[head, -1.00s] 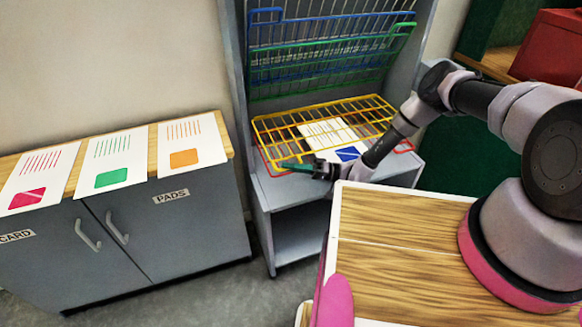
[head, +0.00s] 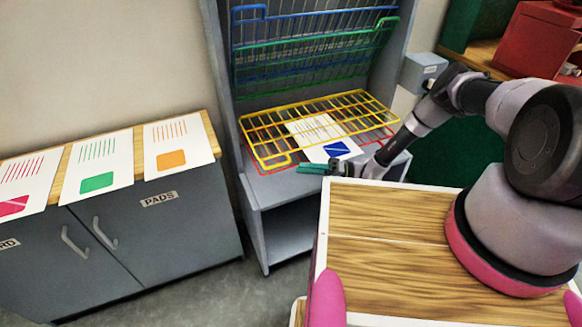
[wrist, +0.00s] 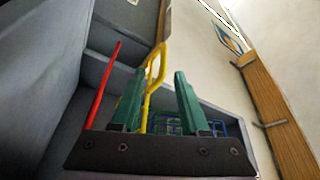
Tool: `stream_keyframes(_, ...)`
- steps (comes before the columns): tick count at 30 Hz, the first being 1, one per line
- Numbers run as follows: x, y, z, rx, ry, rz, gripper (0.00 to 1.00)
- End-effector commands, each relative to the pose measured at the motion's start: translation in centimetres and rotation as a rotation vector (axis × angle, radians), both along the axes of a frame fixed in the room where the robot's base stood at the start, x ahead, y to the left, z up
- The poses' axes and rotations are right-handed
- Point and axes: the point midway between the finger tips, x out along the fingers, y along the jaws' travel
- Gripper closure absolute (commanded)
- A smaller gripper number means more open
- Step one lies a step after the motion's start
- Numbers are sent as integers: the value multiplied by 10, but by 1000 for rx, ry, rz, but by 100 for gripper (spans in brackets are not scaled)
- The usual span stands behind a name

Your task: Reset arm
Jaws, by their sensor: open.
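My gripper (head: 322,168) is at the front edge of the grey rack unit (head: 255,202), just in front of the yellow wire rack (head: 262,141). In the wrist view my gripper (wrist: 155,100) shows two green fingers spread apart with nothing held between them. The yellow rack's handle loop (wrist: 155,70) shows behind the fingers, and a red rack bar (wrist: 104,82) shows to their left. My arm reaches in from the right.
Green (head: 300,57) and blue (head: 300,12) wire racks stand raised above the yellow one. A grey cabinet (head: 150,235) at left bears pink, green and orange cards. A wood-topped surface (head: 385,215) lies under my arm. A grey box (head: 424,70) stands right of the rack unit.

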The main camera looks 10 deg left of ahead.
Motion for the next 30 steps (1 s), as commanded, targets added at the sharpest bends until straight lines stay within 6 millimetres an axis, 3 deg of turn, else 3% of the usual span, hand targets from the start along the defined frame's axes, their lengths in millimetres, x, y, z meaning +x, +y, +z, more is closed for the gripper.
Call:
stream_keyframes(6,4,-18,-3,-1,-2,-1,55)
stream_keyframes(22,6,-19,-1,-5,-3,6,55)
stream_keyframes(26,18,-25,20,-45,-8,52,55)
stream_keyframes(30,38,-40,65,-154,-8,145,55)
